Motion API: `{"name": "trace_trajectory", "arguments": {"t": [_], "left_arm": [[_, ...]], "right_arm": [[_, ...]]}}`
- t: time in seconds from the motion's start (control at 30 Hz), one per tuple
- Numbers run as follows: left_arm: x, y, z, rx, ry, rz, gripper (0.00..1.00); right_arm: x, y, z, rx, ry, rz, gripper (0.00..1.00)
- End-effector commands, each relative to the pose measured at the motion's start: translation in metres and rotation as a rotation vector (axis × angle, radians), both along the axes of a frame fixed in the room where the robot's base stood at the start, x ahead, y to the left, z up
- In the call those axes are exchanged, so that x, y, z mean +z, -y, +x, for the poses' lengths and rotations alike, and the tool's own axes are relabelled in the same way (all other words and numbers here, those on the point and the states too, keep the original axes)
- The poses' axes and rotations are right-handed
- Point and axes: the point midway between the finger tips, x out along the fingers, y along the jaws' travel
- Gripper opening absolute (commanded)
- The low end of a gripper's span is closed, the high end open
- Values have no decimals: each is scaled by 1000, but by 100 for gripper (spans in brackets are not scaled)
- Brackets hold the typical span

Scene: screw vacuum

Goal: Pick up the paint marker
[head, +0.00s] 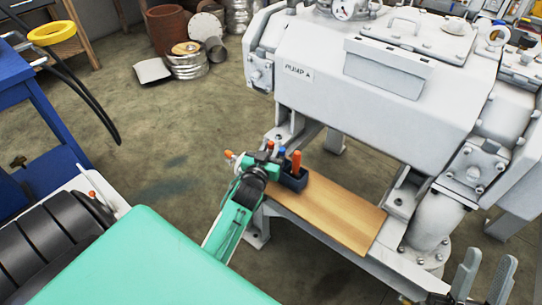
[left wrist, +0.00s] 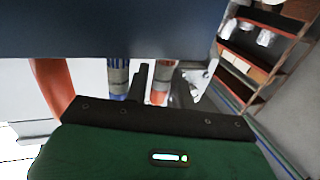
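A dark blue holder (head: 293,181) stands on a wooden board by the pump, with several upright markers or tools in it. An orange one (head: 297,161) stands tallest, beside a blue-topped one (head: 281,152); a red-topped one (head: 270,146) is further left. I cannot tell which is the paint marker. My left gripper (head: 262,167) is at the holder's left side, its fingers mostly hidden. The left wrist view shows a dark finger (left wrist: 140,80) between a blue-and-grey banded shaft (left wrist: 118,78) and an orange one (left wrist: 160,82). My right gripper (head: 481,277) is open and empty at the lower right.
The wooden board (head: 335,210) is bare to the right of the holder. The large pump (head: 390,75) rises close behind it. A small orange-tipped thing (head: 229,155) shows left of my left gripper. A blue cart (head: 35,115) stands at the left.

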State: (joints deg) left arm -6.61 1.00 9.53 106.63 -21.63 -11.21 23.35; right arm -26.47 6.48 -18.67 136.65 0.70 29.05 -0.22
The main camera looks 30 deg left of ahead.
Motion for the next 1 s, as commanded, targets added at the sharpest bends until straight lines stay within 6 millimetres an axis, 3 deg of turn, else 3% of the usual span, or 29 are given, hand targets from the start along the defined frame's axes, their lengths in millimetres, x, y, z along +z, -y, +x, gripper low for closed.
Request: {"name": "trace_trajectory", "arguments": {"t": [0.17,0.3,0.8,1.0], "left_arm": [[0,0,0,0,0,0,25],[0,0,0,0,0,0,0],[8,0,0,0,2,1,0],[26,0,0,0,2,0,0]], "right_arm": [[0,0,0,0,1,0,36],[0,0,0,0,0,0,36],[-1,-2,4,3,-31,-7,36],[-29,-12,12,27,-196,-45,36]]}}
